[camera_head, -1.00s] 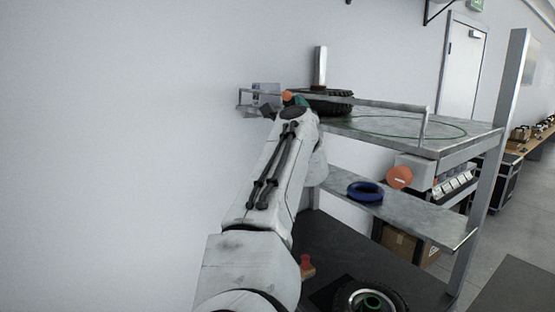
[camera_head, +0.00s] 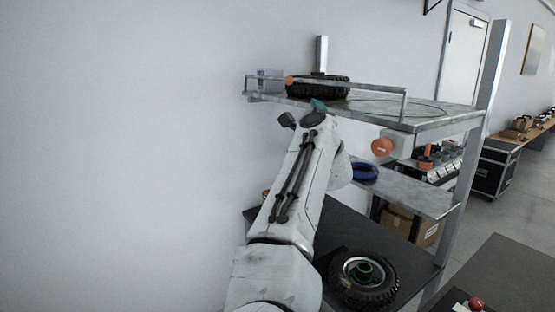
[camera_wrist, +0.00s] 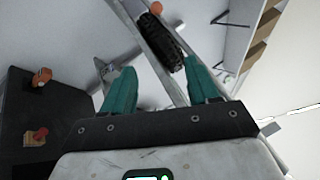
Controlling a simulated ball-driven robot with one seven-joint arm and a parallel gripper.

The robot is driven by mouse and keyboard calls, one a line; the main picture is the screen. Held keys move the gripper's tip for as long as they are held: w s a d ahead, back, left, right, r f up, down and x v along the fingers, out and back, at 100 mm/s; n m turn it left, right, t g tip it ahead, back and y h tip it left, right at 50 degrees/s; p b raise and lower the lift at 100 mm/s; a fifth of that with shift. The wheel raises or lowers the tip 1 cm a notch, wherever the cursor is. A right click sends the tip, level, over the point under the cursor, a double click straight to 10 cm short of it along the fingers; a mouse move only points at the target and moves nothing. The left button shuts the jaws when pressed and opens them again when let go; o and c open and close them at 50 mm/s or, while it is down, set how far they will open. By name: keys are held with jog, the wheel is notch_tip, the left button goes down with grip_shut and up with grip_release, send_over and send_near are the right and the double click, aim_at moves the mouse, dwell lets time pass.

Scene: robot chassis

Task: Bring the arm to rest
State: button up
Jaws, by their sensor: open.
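My gripper shows in the wrist view (camera_wrist: 160,88) with its two green fingers spread apart and nothing between them. In the head view my white arm reaches up and away, and only a bit of green at its far end (camera_head: 318,104) shows; the rest of the gripper is hidden behind the wrist. The arm's end is in front of the shelf unit's top shelf (camera_head: 385,112), near its left front edge. I cannot tell whether it touches the shelf.
A black tire (camera_head: 318,88) lies on the top shelf beside an upright metal post (camera_head: 321,55). A blue ring (camera_head: 365,173) is on the middle shelf. A wheel with a green hub (camera_head: 363,278) lies on the dark lower surface. A plain wall fills the left.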

jog(key=s+d+f+n+g+b, duration=0.1)
jog(key=s+d+f+n+g, duration=0.2)
jog(key=d+f, duration=0.55)
jog(key=s+d+f+n+g, duration=0.1)
jog(key=s+d+f+n, duration=0.35)
jog(key=f, duration=0.65)
jog(key=s+d+f+n+g+h+b, duration=0.1)
jog(key=s+d+f+n+g, duration=0.2)
jog(key=s+f, duration=0.5)
jog(key=s+d+f+n+g+b, duration=0.15)
jog(key=s+d+f+n, duration=0.35)
jog(key=f, duration=0.6)
jog(key=s+d+f+n+g, duration=0.1)
jog(key=s+f+g, duration=0.2)
jog(key=s+f, duration=0.6)
jog(key=s+d+f+n+g, duration=0.1)
jog(key=s+f+n+g, duration=0.3)
jog(key=s, duration=0.9)
jog(key=s+a+f+g, duration=0.2)
jog(key=s+f, duration=0.1)
jog(key=s, duration=0.7)
jog(key=s+a+f+g+b, duration=0.1)
jog(key=s+a+f+g, duration=0.1)
jog(key=s, duration=0.8)
jog(key=shift+s+f, duration=0.3)
jog(key=shift+f, duration=0.25)
jog(key=shift+n, duration=0.25)
